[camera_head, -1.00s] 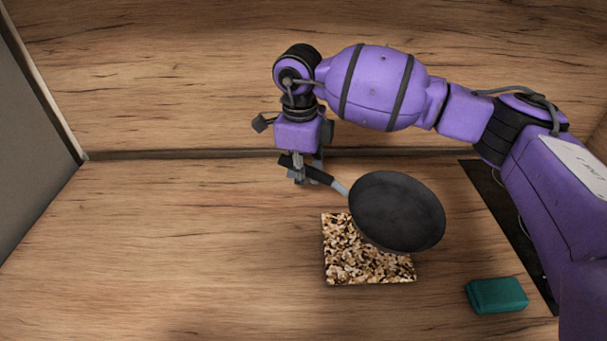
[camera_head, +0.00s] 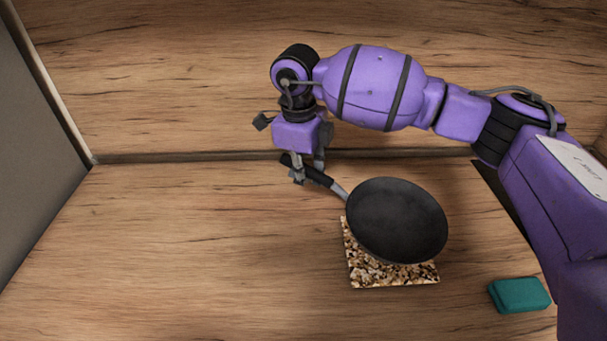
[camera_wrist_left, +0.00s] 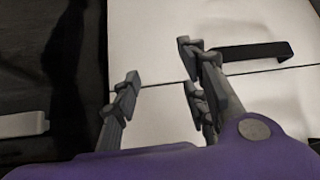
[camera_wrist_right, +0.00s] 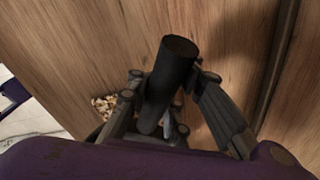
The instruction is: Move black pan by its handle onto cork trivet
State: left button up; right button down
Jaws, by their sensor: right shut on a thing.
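The black pan (camera_head: 397,220) is at the middle right of the head view, its handle (camera_head: 318,176) pointing up and left. My right gripper (camera_head: 308,174) is shut on the handle; the right wrist view also shows the handle (camera_wrist_right: 172,75) between the fingers. The speckled cork trivet (camera_head: 393,274) lies on the counter, and the pan hides much of it. A corner of the trivet shows in the right wrist view (camera_wrist_right: 103,105). I cannot tell whether the pan touches the trivet. My left gripper (camera_wrist_left: 160,95) is open and empty in the left wrist view.
A teal sponge-like block (camera_head: 519,295) lies right of the trivet. A dark panel (camera_head: 505,195) lies at the right, partly behind my arm. The wooden splashback (camera_head: 180,80) stands behind. The counter's left side is clear. White fronts with a dark handle (camera_wrist_left: 250,52) are near my left gripper.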

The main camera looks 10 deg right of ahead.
pick_arm(q)
jog(key=shift+f, duration=0.1)
pick_arm(e)
jog(key=shift+a, duration=0.1)
jog(key=shift+g, duration=0.7)
jog(key=shift+f+b, duration=1.05)
jog(key=shift+f, duration=2.7)
pick_arm(q)
jog(key=shift+s+a+f, duration=0.15)
jog(key=shift+a+f, duration=0.1)
jog(key=shift+f, duration=0.2)
jog(key=shift+s+a+f, duration=0.15)
jog(key=shift+a+f, duration=0.1)
jog(key=shift+f, duration=0.2)
jog(key=shift+w+r, duration=0.15)
jog(key=shift+r, duration=0.05)
jog(key=shift+s+f, duration=0.2)
jog(key=shift+f, duration=0.05)
pick_arm(e)
jog(key=shift+f, duration=0.55)
